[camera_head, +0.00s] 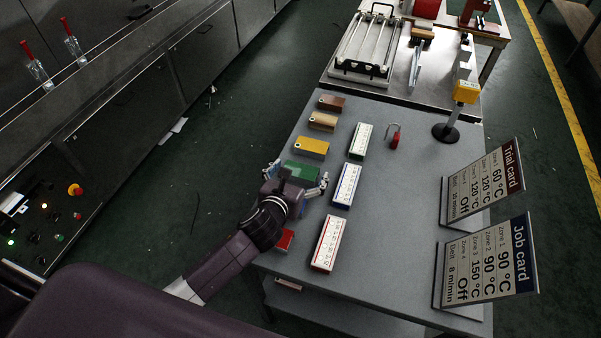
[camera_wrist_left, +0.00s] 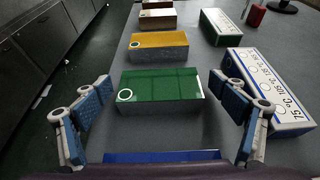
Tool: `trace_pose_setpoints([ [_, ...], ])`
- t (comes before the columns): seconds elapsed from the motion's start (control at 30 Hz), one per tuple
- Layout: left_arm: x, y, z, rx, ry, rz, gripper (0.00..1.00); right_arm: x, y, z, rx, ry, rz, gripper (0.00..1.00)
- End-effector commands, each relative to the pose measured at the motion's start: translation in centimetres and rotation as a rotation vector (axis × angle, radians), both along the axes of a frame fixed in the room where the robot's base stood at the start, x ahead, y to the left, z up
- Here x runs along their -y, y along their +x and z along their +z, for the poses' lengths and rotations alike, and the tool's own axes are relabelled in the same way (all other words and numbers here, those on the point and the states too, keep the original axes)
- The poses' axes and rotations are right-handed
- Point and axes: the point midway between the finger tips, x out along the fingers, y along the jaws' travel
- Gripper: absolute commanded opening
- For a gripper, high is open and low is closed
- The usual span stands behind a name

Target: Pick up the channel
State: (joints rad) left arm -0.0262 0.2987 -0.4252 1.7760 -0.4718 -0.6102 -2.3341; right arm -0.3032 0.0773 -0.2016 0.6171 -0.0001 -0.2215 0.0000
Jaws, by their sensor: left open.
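I cannot tell for certain which thing is the channel. A green block (camera_head: 303,170) with a white ring on one end lies on the grey table (camera_head: 392,215). My left gripper (camera_head: 297,177) is over the table's left part, at the green block, and hides some of it. In the left wrist view the green block (camera_wrist_left: 160,90) shows ahead between the two open blue-padded fingers, with a gap on each side. A blue block (camera_wrist_left: 160,156) shows at that view's bottom edge. My right gripper is not in view.
Yellow (camera_head: 311,147), tan (camera_head: 322,121) and brown (camera_head: 331,103) blocks stand behind the green one; a red block (camera_head: 285,240) is in front. Labelled white boxes (camera_head: 345,185) stand to the right. Two cards (camera_head: 487,265) and a yellow-topped post (camera_head: 447,128) stand farther right.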

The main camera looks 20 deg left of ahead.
Motion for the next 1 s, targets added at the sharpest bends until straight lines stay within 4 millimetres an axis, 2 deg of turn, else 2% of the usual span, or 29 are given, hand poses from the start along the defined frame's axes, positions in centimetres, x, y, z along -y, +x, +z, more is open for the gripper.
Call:
trace_pose_setpoints([
  [0.1,-0.03,0.27,-0.12,-0.001,0.0,0.001,0.89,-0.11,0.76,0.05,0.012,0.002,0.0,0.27],
  [0.27,-0.03,0.24,-0.11,-0.001,0.0,0.001,0.89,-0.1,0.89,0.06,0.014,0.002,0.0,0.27],
  [0.7,-0.03,0.2,-0.12,-0.001,0.0,0.0,0.41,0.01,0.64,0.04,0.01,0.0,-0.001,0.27],
  [1.0,-0.02,0.25,0.22,0.002,0.0,0.0,0.4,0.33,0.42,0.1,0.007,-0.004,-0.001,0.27],
])
